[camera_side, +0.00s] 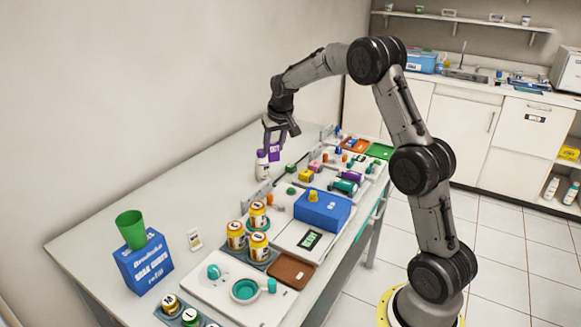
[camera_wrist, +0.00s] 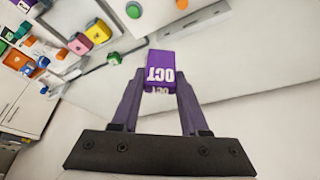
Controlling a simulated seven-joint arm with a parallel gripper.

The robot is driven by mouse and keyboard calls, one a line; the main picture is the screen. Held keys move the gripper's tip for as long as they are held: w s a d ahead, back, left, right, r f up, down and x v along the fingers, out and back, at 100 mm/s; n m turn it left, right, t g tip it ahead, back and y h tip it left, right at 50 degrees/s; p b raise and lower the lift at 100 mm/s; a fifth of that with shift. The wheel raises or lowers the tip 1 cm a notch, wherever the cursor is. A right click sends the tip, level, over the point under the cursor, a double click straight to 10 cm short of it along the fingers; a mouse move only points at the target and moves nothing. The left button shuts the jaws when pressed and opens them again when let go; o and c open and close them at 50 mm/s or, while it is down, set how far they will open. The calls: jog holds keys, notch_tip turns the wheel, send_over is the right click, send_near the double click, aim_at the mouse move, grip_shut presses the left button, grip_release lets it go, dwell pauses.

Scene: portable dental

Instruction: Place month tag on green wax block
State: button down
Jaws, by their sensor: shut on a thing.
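My gripper (camera_side: 273,148) is shut on a purple month tag (camera_side: 275,153) and holds it above the back part of the table. In the wrist view my gripper (camera_wrist: 160,88) has the purple tag (camera_wrist: 161,66) between its fingertips, with white "OCT" letters upside down. A small green piece (camera_side: 291,191) lies on the table, nearer the side camera than the tag. The wrist view shows two green pieces, one at upper left of the tag (camera_wrist: 114,58) and one at the top (camera_wrist: 134,10). I cannot tell which is the wax block.
A blue box (camera_side: 322,209), several yellow cans (camera_side: 258,214) and small coloured blocks crowd the table's right side. A green cup (camera_side: 130,228) is on a blue carton (camera_side: 144,264). The table's left side is mostly bare.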

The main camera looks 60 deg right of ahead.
jog(key=s+d+m, duration=0.2)
jog(key=s+d, duration=0.3)
jog(key=d, duration=0.6)
send_over(291, 165)
jog(key=shift+h, duration=0.4)
jog(key=shift+a+f, duration=0.15)
jog(key=shift+f, duration=6.4)
jog(key=shift+f, duration=0.1)
jog(key=shift+c, duration=2.1)
grip_release()
